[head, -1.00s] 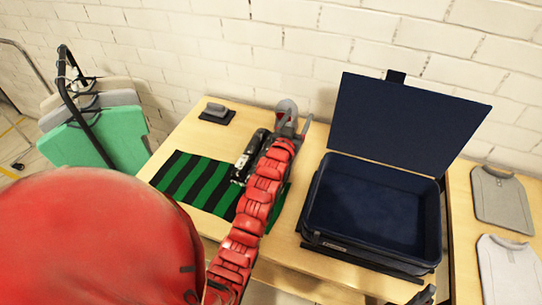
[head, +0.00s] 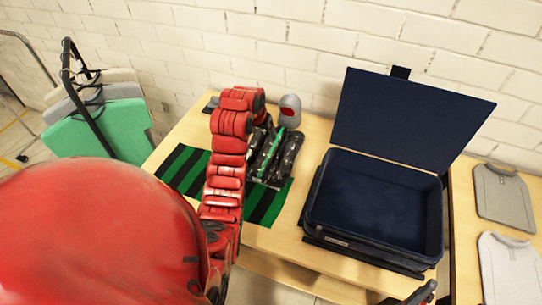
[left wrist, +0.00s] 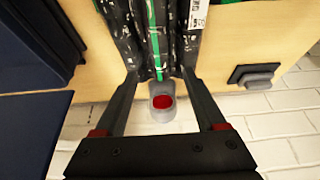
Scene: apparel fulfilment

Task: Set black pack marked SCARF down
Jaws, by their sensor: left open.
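The black pack (head: 284,160) lies on the table, partly over the striped mat. It has pale flecks, and green shows along its middle. In the left wrist view the pack (left wrist: 182,45) carries a white label too small to read. My left gripper (left wrist: 158,76) is open, its fingertips at the pack's near end, one on each side; I cannot tell whether they touch it. In the head view my red left arm hides its fingers. A dark part at the lower right (head: 422,292) seems to be my right gripper; its jaws do not show.
The green-and-black mat (head: 182,170) lies under my arm. A grey holder with red inside (head: 290,108) stands behind the pack. An open navy case (head: 312,205) is at the right, empty. Folded grey shirts (head: 502,192) lie beyond it. A garment rack (head: 68,90) stands left.

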